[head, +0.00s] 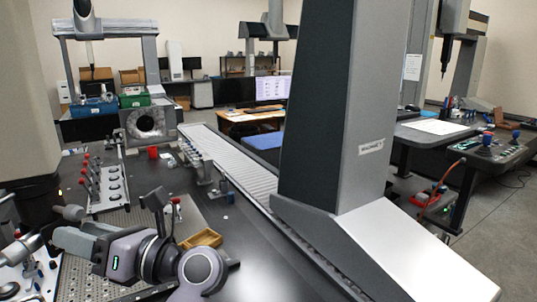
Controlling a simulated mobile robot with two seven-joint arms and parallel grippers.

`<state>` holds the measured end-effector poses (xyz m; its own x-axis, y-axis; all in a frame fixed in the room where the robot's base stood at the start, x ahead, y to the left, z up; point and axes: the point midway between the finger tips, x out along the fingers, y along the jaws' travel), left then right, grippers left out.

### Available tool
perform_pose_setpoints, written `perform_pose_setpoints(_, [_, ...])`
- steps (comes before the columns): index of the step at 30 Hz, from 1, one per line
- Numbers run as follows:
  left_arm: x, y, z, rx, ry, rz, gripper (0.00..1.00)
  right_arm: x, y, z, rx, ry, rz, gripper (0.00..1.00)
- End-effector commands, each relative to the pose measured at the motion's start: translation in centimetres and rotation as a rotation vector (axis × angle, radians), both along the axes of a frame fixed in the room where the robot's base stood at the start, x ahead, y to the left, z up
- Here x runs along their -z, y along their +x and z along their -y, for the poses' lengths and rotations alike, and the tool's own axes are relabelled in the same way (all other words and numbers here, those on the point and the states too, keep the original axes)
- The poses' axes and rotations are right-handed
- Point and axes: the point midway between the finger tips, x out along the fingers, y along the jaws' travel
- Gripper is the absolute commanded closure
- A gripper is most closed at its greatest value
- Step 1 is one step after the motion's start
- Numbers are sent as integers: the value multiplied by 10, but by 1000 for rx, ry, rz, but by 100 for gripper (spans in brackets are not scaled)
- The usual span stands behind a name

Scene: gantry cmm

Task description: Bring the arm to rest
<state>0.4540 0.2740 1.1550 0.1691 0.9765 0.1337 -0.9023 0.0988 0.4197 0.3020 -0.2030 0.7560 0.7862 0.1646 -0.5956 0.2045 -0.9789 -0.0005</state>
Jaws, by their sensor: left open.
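My left arm folds across the lower left of the head view, over the near end of the dark table (270,265). My left gripper (74,234) is at the end of this arm and points left. Its grey fingers are apart and I see nothing held between them. It is above a perforated plate (75,281), close to grey knobbed fixtures; I cannot tell if it touches them. My right gripper is not in view.
A large grey gantry column (335,100) stands just right of the arm, beside a ribbed rail (235,165). A rack with red knobs (108,185) and a small wooden tray (201,239) are close by. A metal block with a bore (148,122) stands farther back.

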Motion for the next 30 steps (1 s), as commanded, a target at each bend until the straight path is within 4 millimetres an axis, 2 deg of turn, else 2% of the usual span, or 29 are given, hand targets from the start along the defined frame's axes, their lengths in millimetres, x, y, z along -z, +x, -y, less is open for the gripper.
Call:
perform_pose_setpoints(1, [17,-2,36,78,-131,-42,54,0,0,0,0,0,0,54])
perform_pose_setpoints(13, [20,12,-26,67,-142,-46,54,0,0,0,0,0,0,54])
perform_pose_setpoints(18, [21,12,-24,71,-156,14,54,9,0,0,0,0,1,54])
perform_pose_setpoints(30, [15,11,-25,67,-153,37,54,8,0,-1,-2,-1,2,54])
